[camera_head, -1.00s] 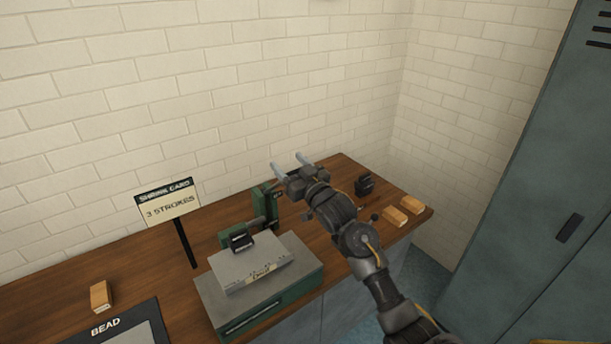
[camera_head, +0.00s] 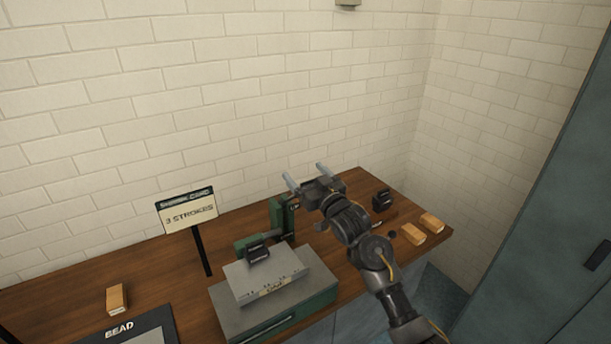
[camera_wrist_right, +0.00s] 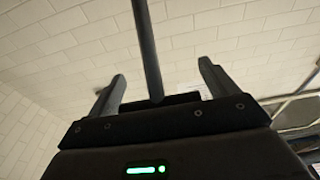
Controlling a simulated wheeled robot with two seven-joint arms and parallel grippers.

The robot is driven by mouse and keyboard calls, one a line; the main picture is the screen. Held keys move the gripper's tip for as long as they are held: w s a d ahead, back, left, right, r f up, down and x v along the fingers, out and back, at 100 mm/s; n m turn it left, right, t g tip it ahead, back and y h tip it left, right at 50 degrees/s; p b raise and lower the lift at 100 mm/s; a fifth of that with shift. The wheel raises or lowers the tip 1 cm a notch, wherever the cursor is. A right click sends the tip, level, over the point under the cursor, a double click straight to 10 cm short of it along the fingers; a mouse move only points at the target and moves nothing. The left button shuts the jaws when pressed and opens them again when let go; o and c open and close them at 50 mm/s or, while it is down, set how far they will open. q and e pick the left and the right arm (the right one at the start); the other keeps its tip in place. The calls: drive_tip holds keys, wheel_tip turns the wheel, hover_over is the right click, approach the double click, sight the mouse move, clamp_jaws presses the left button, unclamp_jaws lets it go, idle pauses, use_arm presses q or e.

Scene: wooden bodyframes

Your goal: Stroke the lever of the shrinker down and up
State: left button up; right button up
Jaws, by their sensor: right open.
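The shrinker is a green machine (camera_head: 277,217) on the wooden bench, behind a grey sheet-metal piece (camera_head: 267,279). My right gripper (camera_head: 307,178) is open beside and just above the top of its green frame, fingers pointing toward the wall. In the right wrist view, a dark rod (camera_wrist_right: 147,45), which looks like the lever, runs down between the two spread fingers (camera_wrist_right: 160,85). I cannot tell whether it touches either finger. The lever is not clear in the head view. My left gripper is not in view.
A sign reading "3 STROKES" (camera_head: 187,211) stands left of the shrinker. A wooden block (camera_head: 117,298) and a BEAD board (camera_head: 125,330) lie at the left. Two wooden blocks (camera_head: 413,234) and a small black object (camera_head: 382,201) are at the right. A locker (camera_head: 560,230) stands beyond.

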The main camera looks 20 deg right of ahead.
drive_tip(key=shift+s+d, duration=0.15)
drive_tip(key=shift+s, duration=0.3)
drive_tip(key=b+v, duration=0.3)
drive_tip(key=v, duration=0.7)
drive_tip(key=shift+f, duration=0.1)
